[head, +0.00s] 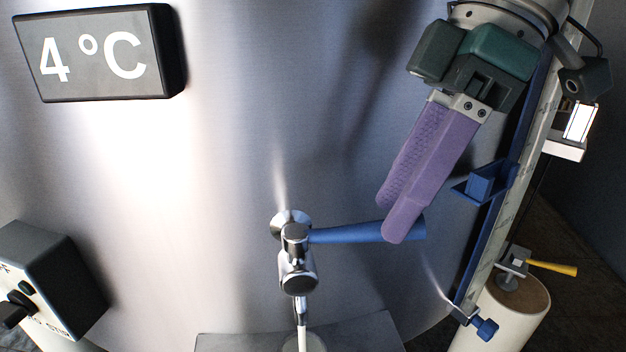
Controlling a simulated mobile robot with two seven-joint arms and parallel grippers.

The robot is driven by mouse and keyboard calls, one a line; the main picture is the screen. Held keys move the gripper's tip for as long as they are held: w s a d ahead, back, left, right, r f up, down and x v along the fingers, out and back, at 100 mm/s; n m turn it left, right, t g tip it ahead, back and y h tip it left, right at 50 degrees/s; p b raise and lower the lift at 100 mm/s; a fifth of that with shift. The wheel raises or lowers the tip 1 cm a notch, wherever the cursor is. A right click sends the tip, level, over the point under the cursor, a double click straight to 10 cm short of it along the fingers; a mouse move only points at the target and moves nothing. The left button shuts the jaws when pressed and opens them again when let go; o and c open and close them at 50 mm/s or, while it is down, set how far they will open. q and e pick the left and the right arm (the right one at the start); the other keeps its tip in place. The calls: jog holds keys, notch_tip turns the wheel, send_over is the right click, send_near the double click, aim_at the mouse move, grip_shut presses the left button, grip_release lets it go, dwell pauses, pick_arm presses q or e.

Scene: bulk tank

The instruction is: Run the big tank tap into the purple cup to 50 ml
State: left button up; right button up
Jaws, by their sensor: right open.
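The big tank tap (297,268) sticks out of the steel tank wall, and its blue lever (350,233) points right. A white stream (302,312) hangs below the spout. It drops to a pale round shape (308,343) at the bottom edge, mostly cut off; I cannot tell whether this is the cup. No purple cup shows clearly. My right gripper (393,218) is open, its purple fingers pointing down-left at the lever's outer end. One finger overlaps the lever in the picture; I cannot tell whether it touches. My left gripper is not in view.
A grey metal shelf (222,343) lies under the tap. A blue slider (482,182) sits on a vertical gauge rail at right, near my right gripper. A smaller tap with a yellow lever (553,268) stands beyond. A grey control box (50,285) is at lower left.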

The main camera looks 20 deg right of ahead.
jog(key=shift+x, duration=1.15)
jog(key=shift+c, duration=0.2)
grip_shut()
jog(key=shift+r, duration=0.1)
dwell(0.3)
